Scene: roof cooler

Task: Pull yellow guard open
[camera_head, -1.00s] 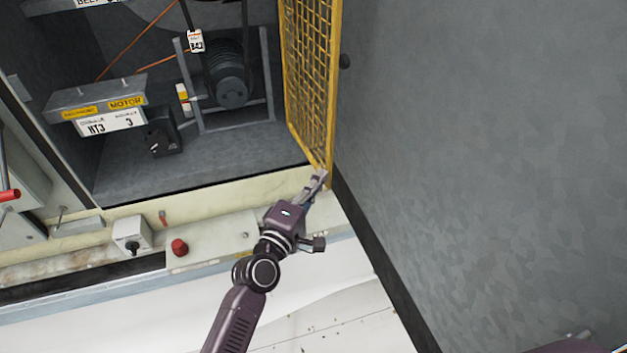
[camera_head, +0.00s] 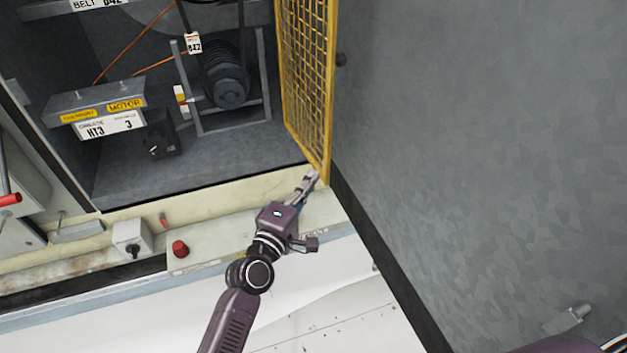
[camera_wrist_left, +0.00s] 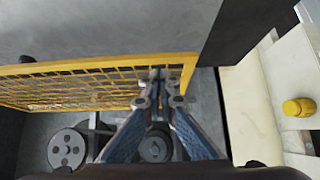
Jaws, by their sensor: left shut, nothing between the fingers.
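The yellow guard (camera_head: 306,80) is a mesh panel in a yellow frame. In the head view it stands swung out at the right side of the cooler opening, close to the grey wall. In the left wrist view the guard (camera_wrist_left: 75,80) crosses the left half. My left gripper (camera_head: 314,176) is shut and empty, with its fingertips at the guard's lower outer corner. In the wrist view the fingertips (camera_wrist_left: 158,78) overlap the guard's end bar; whether they touch it I cannot tell.
A motor (camera_head: 230,88) with a belt sits inside the opening, left of the guard. A red button (camera_head: 180,249) and a switch box (camera_head: 132,238) sit on the front ledge. The grey wall (camera_head: 480,150) fills the right side.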

